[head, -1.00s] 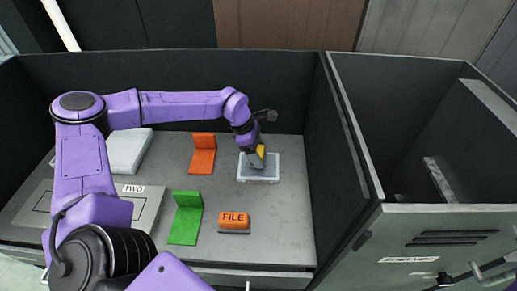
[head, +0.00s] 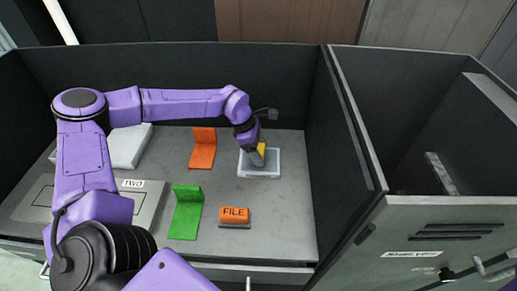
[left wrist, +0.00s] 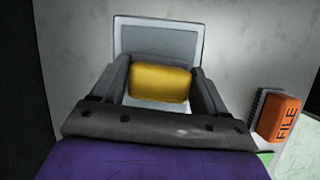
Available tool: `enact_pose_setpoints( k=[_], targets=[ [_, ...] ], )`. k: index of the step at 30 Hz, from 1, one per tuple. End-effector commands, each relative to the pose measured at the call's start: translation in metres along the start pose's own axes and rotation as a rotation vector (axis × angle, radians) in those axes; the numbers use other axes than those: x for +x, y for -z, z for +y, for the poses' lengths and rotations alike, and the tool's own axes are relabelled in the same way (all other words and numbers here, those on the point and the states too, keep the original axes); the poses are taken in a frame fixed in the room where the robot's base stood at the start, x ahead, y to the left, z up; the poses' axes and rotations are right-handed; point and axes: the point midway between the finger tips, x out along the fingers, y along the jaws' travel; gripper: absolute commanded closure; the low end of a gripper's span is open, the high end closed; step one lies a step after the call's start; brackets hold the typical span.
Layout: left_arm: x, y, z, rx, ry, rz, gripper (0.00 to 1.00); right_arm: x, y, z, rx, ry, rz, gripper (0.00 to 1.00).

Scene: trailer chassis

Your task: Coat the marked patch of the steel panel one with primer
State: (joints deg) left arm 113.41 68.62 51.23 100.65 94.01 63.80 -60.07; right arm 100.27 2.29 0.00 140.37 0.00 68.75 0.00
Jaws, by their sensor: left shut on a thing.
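My left gripper (head: 258,156) is shut on a yellow block (head: 262,148), which looks like a pad or sponge. In the left wrist view the yellow block (left wrist: 160,83) sits between both fingers, over a shallow pale tray (left wrist: 124,35). The tray also shows in the head view (head: 245,172), at the right of the bench. I cannot tell whether the block touches the tray's floor. A panel (head: 148,203) labelled TWO lies at the left, partly behind my arm. No panel labelled one and no marked patch on it can be made out. My right gripper is not in view.
An orange bracket (head: 203,150) and a green bracket (head: 187,213) stand left of the tray. An orange block marked FILE (head: 234,215) lies in front. A white block (head: 135,142) is behind my arm. Dark walls (head: 180,85) enclose the bench; a grey cabinet (head: 420,240) stands right.

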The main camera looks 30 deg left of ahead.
Motion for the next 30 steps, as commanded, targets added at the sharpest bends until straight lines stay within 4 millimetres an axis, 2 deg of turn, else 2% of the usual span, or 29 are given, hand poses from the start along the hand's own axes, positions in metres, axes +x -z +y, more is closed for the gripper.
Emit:
enact_pose_setpoints(
  k=[30],
  targets=[
    [0.0075,0.0035,0.0001,-0.001,-0.001,0.000,0.50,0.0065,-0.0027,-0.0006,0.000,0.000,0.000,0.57]
  ],
)
